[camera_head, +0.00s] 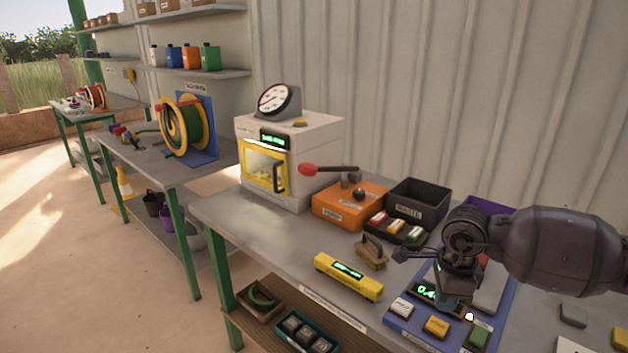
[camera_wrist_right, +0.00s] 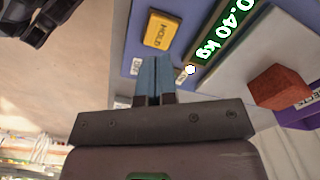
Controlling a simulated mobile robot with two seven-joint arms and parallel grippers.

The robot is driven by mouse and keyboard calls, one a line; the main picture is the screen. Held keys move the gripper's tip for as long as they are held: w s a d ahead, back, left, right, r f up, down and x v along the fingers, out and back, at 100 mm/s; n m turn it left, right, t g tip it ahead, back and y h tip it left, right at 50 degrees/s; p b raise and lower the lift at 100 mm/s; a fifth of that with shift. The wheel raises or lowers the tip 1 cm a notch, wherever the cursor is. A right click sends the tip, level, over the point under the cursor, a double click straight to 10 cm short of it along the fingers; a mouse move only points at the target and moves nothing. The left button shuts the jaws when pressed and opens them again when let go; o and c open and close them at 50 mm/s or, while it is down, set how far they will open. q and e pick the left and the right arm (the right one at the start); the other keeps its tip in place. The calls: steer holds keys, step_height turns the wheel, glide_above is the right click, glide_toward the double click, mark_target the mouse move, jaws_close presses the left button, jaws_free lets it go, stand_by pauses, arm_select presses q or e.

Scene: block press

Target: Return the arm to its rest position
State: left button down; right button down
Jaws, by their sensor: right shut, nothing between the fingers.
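My right arm (camera_head: 560,248) comes in from the right in the head view. My right gripper (camera_head: 448,303) points down over the blue scale panel (camera_head: 402,330), with its fingers shut and empty. In the right wrist view the shut blue fingertips (camera_wrist_right: 158,62) are close to the yellow HOLD button (camera_wrist_right: 162,30); I cannot tell whether they touch the panel. The scale's green display (camera_wrist_right: 214,45) reads 0.40 kg. My left gripper is not seen in the head view.
A red block (camera_wrist_right: 280,88) lies beside the display. The yellow bar (camera_head: 348,277), brush (camera_head: 372,252), orange box (camera_head: 350,205) and black waste bin (camera_head: 419,200) stand left of the arm.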

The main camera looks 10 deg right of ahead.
steer(key=s+a+m+y, duration=0.1)
steer(key=s+a+y, duration=0.2)
steer(key=a+y, duration=0.5)
steer(key=s+a+m+y, duration=0.2)
steer(key=s+a+y, duration=0.1)
steer(key=a, duration=0.8)
steer(key=a+r+m+t+y, duration=0.4)
steer(key=r+m+t+y, duration=0.3)
steer(key=m+t, duration=0.4)
steer(key=s+d+f+m+t+h, duration=0.15)
steer(key=d+f+m+h, duration=0.25)
steer(key=d+m+h, duration=0.7)
steer(key=d+f+m+t+h, duration=0.35)
steer(key=m+h, duration=0.45)
steer(key=m, duration=0.8)
steer(key=s+d+f+m+g, duration=0.2)
steer(key=s+f+m+g, duration=0.2)
steer(key=s+f+g, duration=0.45)
steer(key=s+d+f+m+g, duration=0.25)
steer(key=s+m+g, duration=0.25)
steer(key=s, duration=0.7)
steer(key=w+f+n+t, duration=0.1)
steer(key=w+f+t, duration=0.6)
steer(key=f, duration=0.4)
steer(key=shift+a+t+y, duration=0.25)
steer(key=shift+t+y, duration=0.15)
steer(key=shift+t, duration=0.45)
